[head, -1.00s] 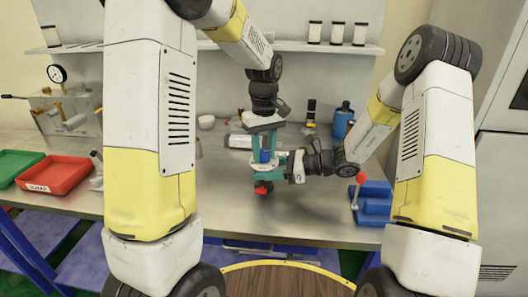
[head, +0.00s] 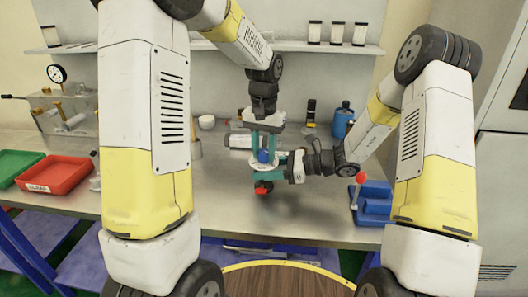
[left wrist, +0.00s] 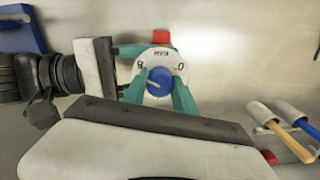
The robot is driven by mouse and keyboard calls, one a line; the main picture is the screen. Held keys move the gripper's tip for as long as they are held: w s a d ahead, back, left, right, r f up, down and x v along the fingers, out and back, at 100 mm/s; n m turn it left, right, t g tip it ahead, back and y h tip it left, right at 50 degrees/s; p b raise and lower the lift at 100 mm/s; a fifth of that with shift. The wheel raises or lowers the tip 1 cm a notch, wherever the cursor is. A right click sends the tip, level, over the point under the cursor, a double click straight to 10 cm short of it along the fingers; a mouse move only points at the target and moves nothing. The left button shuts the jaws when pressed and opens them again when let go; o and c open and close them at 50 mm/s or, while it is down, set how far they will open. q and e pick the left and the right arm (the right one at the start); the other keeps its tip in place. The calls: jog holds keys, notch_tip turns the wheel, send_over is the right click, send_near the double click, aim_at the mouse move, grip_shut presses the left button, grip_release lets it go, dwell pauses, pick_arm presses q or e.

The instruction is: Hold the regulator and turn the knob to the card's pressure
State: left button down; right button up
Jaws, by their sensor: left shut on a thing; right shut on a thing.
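The regulator shows in the left wrist view as a white dial face (left wrist: 158,57) with dark marks, including 8 and 0, and a red end (left wrist: 161,37). Its blue knob (left wrist: 160,84) carries a light pointer line aimed left, just below the 8. My left gripper (head: 264,157) points down, its teal fingers shut on the knob from two sides. My right gripper (head: 284,164) reaches in from the right, shut on the regulator and holding it above the bench. The regulator's red end (head: 263,188) faces me in the head view. I see no pressure card.
A red tray (head: 85,177) and a green tray (head: 14,166) stand at the left. A gauge (head: 57,73) on a rig stands behind them. A blue holder (head: 374,205) with a red-topped lever is at the right. A blue bottle (head: 342,122) stands at the back.

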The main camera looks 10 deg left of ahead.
aim_at(264, 151)
pick_arm(q)
jog(key=shift+m, duration=0.5)
pick_arm(e)
jog(key=shift+f, duration=0.2)
pick_arm(q)
jog(key=c, duration=1)
grip_release()
jog(key=shift+r, duration=0.1)
notch_tip(264, 151, up, 12)
pick_arm(e)
jog(key=o, duration=1.3)
jog(key=shift+r, duration=0.15)
